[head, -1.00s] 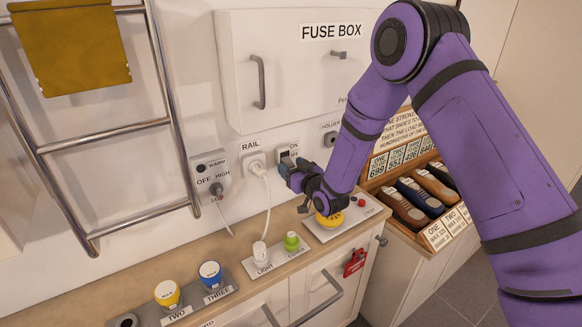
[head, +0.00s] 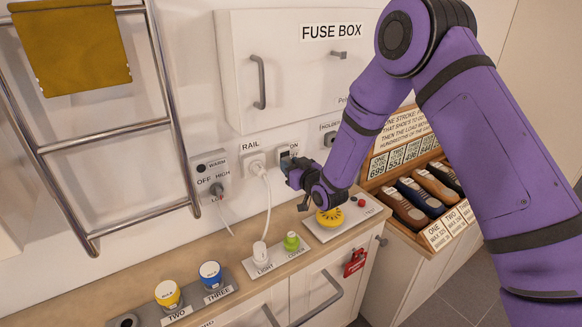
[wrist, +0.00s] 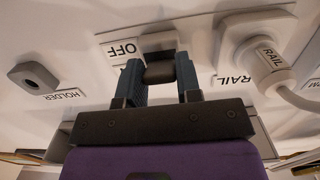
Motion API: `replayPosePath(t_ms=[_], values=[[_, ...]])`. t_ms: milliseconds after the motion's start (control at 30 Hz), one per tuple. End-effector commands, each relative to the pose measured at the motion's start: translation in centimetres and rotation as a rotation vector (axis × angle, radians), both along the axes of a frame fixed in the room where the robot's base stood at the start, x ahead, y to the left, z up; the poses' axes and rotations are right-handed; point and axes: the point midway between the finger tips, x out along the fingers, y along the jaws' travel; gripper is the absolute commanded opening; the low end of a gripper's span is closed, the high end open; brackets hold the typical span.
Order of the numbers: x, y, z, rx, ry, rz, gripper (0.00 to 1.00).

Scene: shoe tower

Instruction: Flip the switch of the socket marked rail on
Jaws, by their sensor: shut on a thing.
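The wall socket marked RAIL (head: 257,158) has a white plug and cable in it. Its dark switch (wrist: 160,73) is on the plate to the right of the socket in the head view, with an ON label (head: 294,148) above it. In the wrist view an OFF label (wrist: 122,50) shows beside the switch. My gripper (wrist: 158,72) is at the switch plate, with one finger on each side of the dark switch and shut on it. In the head view my gripper (head: 288,170) hides part of the plate, and the switch's exact tilt is hard to tell.
A HOLDER socket (head: 330,138) is to the right of the plate. The fuse box (head: 300,75) hangs above. The plug's cable runs down to the LIGHT plug (head: 260,252) on the counter. A yellow round button (head: 330,217) stands below my wrist.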

Motion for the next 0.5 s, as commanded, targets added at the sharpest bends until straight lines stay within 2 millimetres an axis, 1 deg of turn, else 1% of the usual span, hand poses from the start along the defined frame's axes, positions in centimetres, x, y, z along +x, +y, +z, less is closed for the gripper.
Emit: replayPosePath(t_ms=[500], values=[[-0.1,-0.1,1.8,-0.199,0.295,-0.001,0.08]])
